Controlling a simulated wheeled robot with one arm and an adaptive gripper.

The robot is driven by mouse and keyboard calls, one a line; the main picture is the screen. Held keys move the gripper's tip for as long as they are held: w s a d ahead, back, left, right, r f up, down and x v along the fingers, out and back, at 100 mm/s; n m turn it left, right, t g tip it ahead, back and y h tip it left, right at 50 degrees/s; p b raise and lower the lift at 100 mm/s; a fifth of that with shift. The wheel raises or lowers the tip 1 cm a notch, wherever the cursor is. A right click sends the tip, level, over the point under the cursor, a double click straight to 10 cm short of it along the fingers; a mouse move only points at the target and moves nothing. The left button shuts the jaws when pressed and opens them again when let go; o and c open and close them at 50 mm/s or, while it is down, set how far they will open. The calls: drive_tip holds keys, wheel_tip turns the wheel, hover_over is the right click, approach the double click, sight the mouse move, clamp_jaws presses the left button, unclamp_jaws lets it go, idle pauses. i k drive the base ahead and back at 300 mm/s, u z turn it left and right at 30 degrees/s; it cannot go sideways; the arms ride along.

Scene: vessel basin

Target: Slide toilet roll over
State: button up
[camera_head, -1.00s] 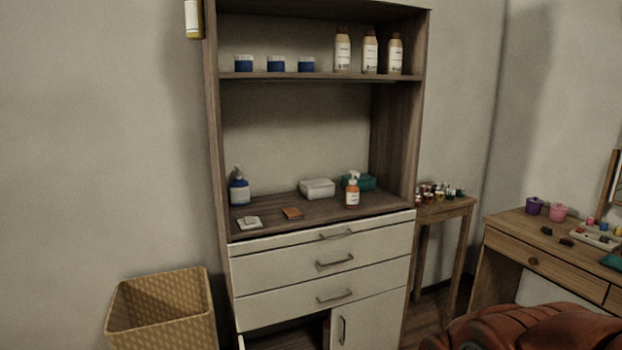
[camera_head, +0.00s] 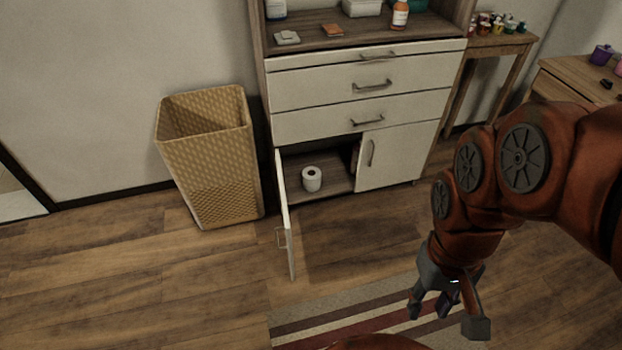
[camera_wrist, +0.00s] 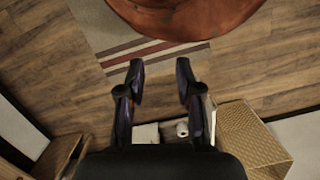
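The white toilet roll (camera_head: 312,179) stands upright on the bottom shelf of the cabinet (camera_head: 355,125), in the left lower compartment. That compartment's door (camera_head: 285,215) stands open toward the room. In the wrist view the roll (camera_wrist: 182,130) shows small, near the right finger. My gripper (camera_head: 447,306) hangs over the striped rug at the lower right of the head view, well apart from the roll. In the wrist view its two fingers (camera_wrist: 160,82) are spread with nothing between them.
A woven basket (camera_head: 207,160) stands left of the cabinet, close to the open door. The right lower door (camera_head: 398,155) is shut. A striped rug (camera_head: 345,312) lies in front. Wood floor before the compartment is clear. A small side table (camera_head: 490,45) stands at the right.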

sight(311, 175)
drive_tip(key=z, duration=0.6)
drive_tip(key=i, duration=1.1)
drive_tip(key=u, duration=2.3)
